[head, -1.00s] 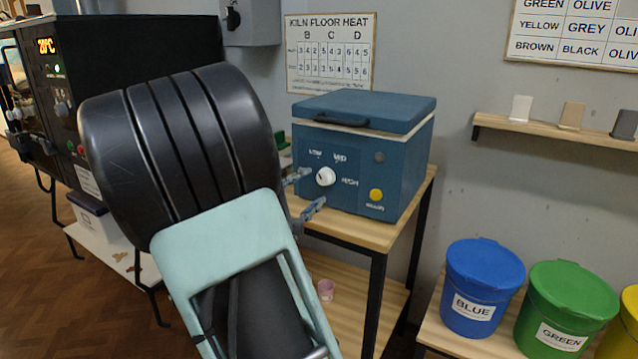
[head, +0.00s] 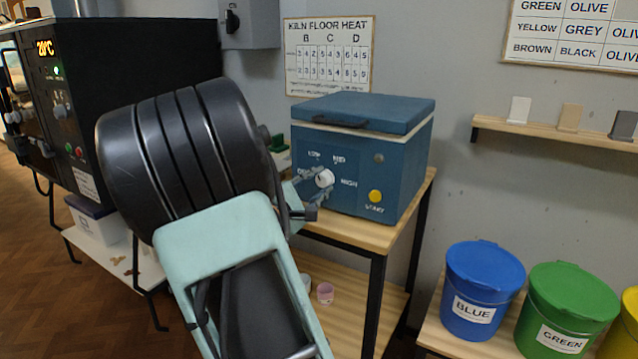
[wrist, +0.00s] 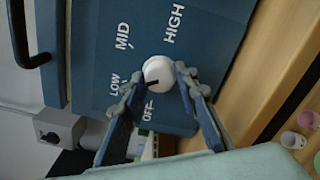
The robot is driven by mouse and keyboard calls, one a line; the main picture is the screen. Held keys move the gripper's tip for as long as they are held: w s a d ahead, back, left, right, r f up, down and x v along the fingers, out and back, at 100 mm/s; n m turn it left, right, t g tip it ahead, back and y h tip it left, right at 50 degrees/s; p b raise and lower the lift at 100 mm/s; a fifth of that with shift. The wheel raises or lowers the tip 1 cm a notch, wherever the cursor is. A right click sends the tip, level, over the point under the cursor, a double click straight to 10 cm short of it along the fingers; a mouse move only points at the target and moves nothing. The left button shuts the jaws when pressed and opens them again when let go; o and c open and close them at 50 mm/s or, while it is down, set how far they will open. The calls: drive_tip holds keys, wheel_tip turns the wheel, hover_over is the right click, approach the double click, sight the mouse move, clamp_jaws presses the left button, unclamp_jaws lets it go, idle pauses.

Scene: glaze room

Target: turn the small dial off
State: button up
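The white dial (head: 325,178) is on the front of the blue kiln (head: 382,190), among printed words LOW, MID and HIGH. In the wrist view the dial (wrist: 158,71) also has OFF printed below it. A short dark mark on the dial's lower edge lies on the side toward OFF and LOW. My gripper (wrist: 160,78) is open, with one fingertip on each side of the dial. The right fingertip is very close to the dial; I cannot tell if it touches. In the head view my arm hides most of the gripper (head: 308,195).
The blue kiln stands on a wooden table (head: 385,232); a yellow button (head: 375,196) is right of the dial. A black kiln (head: 140,55) is at left. A grey wall box (head: 249,22) has a black knob. Blue (head: 484,290) and green (head: 567,310) buckets stand at right.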

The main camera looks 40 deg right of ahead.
drive_tip(key=shift+d+r, duration=0.1)
drive_tip(key=shift+c, duration=1.1)
drive_tip(key=shift+r, duration=0.1)
